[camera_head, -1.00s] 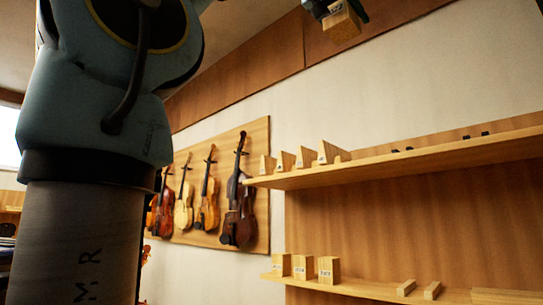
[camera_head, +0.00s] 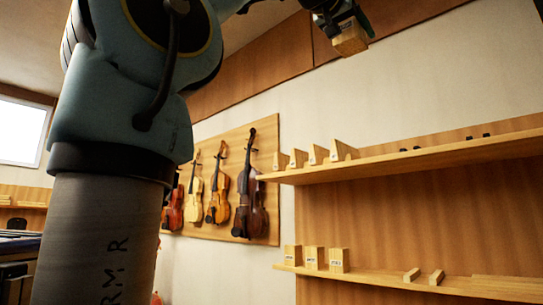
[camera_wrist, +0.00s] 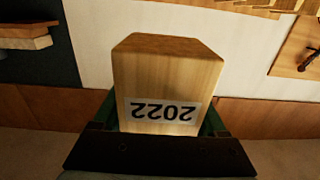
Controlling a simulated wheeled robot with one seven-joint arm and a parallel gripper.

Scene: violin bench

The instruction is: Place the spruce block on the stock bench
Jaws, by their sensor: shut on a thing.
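My gripper (camera_head: 345,28) is high at the top of the head view, shut on a pale wooden block (camera_head: 350,40), held in the air well above the upper shelf. In the wrist view the block (camera_wrist: 168,75) fills the middle, between the two green-edged fingers (camera_wrist: 165,130). A white label reading 2022 shows upside down on its face. Similar labelled blocks (camera_head: 315,257) stand in a row on the lower shelf. I cannot make out a stock bench for certain in these views.
The upper shelf (camera_head: 420,162) holds several wedge-shaped pieces (camera_head: 318,154) and small dark items. The lower shelf (camera_head: 380,281) also carries two short sticks (camera_head: 424,276). Several violins (camera_head: 219,190) hang on a wooden wall panel. A window (camera_head: 22,130) is at the far left.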

